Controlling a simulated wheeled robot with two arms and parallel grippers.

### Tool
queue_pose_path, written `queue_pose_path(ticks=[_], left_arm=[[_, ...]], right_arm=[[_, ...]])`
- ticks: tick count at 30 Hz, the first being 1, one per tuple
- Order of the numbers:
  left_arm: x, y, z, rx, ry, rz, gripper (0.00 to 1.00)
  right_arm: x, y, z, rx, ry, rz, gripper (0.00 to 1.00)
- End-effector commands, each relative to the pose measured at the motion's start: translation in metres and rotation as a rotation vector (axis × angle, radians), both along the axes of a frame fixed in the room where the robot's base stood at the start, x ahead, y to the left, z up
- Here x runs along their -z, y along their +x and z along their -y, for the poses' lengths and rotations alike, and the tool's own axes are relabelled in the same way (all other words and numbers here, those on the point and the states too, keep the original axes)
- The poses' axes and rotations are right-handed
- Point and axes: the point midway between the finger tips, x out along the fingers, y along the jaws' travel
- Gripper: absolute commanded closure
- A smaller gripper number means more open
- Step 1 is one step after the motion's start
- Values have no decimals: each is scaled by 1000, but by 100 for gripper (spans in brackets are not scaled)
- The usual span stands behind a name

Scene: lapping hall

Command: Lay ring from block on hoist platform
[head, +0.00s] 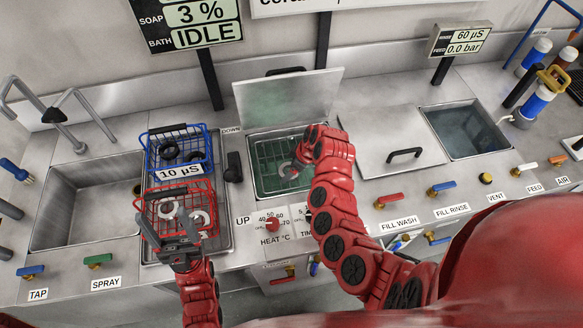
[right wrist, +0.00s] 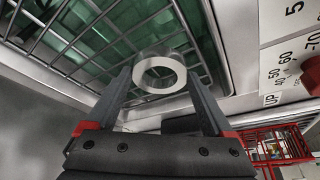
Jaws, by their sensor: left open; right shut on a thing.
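My right gripper (right wrist: 160,85) is shut on a pale metal ring (right wrist: 160,89), held between its fingertips. In the head view that gripper (head: 296,165) is over the open bath, and the ring (head: 289,173) shows small beside it. The hoist platform (head: 268,160) is a wire grid in the greenish bath; its bars (right wrist: 62,42) also show behind the ring in the right wrist view. I cannot tell whether the ring touches the grid. My left gripper (head: 180,240) is open at the front of the red basket (head: 150,196). I cannot make out the block.
The red basket holds pale rings; a blue basket (head: 160,137) behind it holds dark rings. The bath's raised lid (head: 290,98) stands behind it. A closed lid (head: 375,140) and a filled tank (head: 468,130) lie right; an empty sink (head: 88,200) lies left. A heat knob (head: 272,224) is in front.

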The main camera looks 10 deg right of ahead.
Motion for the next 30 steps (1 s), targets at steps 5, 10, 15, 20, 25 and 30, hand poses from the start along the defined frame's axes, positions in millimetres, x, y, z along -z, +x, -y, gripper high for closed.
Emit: queue_pose_path(ticks=[5, 10, 15, 20, 25, 30], left_arm=[[-7, 0, 0, 0, 0, 0, 29], [-7, 0, 0, 0, 0, 0, 29], [-5, 0, 0, 0, 0, 0, 29], [-4, 0, 0, 0, 0, 0, 29], [-4, 0, 0, 0, 0, 0, 29], [-6, 0, 0, 0, 0, 0, 29]], right_arm=[[10, 0, 0, 0, 1, 1, 94], [13, 1, 0, 1, 1, 4, 94], [14, 1, 0, 1, 1, 4, 94], [16, 1, 1, 1, 0, 3, 0], [16, 1, 1, 1, 0, 3, 0], [11, 0, 1, 1, 0, 3, 0]])
